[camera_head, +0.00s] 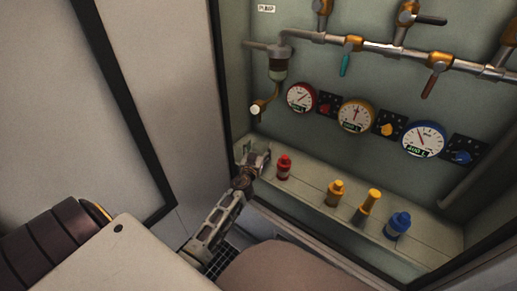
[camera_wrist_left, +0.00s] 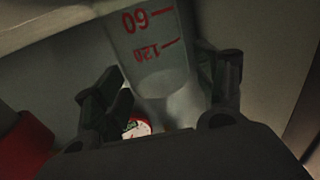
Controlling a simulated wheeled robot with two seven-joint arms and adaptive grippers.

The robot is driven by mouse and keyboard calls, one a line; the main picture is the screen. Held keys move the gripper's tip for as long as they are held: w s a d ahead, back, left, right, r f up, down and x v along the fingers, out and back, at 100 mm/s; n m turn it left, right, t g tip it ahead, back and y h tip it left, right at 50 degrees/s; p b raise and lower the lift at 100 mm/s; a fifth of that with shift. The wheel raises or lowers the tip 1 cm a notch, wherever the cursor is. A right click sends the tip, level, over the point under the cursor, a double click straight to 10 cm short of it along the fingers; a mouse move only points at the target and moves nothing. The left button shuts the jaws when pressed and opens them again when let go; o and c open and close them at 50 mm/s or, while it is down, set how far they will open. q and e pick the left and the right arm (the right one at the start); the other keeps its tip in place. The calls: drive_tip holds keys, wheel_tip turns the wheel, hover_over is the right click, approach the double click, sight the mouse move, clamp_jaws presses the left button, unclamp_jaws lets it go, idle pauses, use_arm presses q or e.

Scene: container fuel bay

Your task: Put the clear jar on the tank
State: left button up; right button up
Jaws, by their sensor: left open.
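The clear jar (camera_wrist_left: 165,72) with red marks 60 and 120 fills the upper middle of the left wrist view, between the two dark fingers of my left gripper (camera_wrist_left: 160,95). I cannot tell whether the fingers touch it. In the head view my left gripper (camera_head: 257,160) is open at the left end of the shelf, and the jar there is mostly hidden by it. I cannot make out a tank for certain. My right gripper is not in view.
Above are a pump unit (camera_head: 278,66), gauges (camera_head: 357,115) and a valve pipe. The bay's frame (camera_head: 222,85) borders the left.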

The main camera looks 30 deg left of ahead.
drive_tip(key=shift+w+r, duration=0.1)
use_arm(q)
drive_tip(key=shift+r+p, duration=0.25)
drive_tip(key=shift+p, duration=0.1)
drive_tip(key=shift+s+d+f, duration=0.1)
drive_tip(key=shift+s, duration=0.25)
drive_tip(key=shift+s+d, duration=0.1)
drive_tip(key=shift+s, duration=0.25)
drive_tip(key=b+v, duration=0.1)
drive_tip(key=v, duration=0.9)
drive_tip(key=shift+s, duration=0.3)
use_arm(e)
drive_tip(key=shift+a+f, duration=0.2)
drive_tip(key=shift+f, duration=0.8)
use_arm(q)
drive_tip(key=shift+d, duration=0.1)
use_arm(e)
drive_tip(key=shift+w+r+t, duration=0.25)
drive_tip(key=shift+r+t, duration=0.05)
